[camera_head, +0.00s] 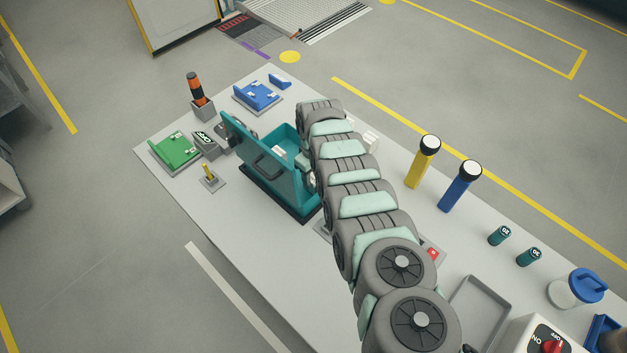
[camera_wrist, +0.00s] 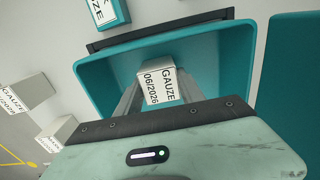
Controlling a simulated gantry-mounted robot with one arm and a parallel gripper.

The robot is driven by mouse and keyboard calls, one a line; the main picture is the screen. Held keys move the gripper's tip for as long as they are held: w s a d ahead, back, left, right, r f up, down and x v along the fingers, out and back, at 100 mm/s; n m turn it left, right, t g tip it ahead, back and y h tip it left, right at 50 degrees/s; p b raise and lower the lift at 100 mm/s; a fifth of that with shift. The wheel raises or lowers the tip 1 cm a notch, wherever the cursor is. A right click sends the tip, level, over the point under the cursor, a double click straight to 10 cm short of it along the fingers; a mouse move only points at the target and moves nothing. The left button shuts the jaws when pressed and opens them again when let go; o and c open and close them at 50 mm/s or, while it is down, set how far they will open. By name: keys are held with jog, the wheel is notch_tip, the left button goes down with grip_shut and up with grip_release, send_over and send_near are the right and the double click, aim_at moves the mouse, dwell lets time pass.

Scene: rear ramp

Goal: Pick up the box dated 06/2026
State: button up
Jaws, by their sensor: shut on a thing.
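The white gauze box dated 06/2026 (camera_wrist: 160,86) is between the two grey fingers of my gripper (camera_wrist: 156,92) in the wrist view. The fingers are shut on its sides, and its printed faces, "GAUZE" and "06/2026", are readable. Behind it is the inside of a teal bin (camera_wrist: 100,72); I cannot tell whether the box touches the bin.
Two other gauze boxes (camera_wrist: 28,94) (camera_wrist: 52,134) sit left of the bin in the wrist view; their dates are unclear. Yellow (camera_head: 421,165) and blue (camera_head: 458,188) flashlights stand right of my arm. Green (camera_head: 174,150) and blue (camera_head: 256,95) fixtures are on the table's left part.

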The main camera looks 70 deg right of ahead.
jog(key=c, duration=0.7)
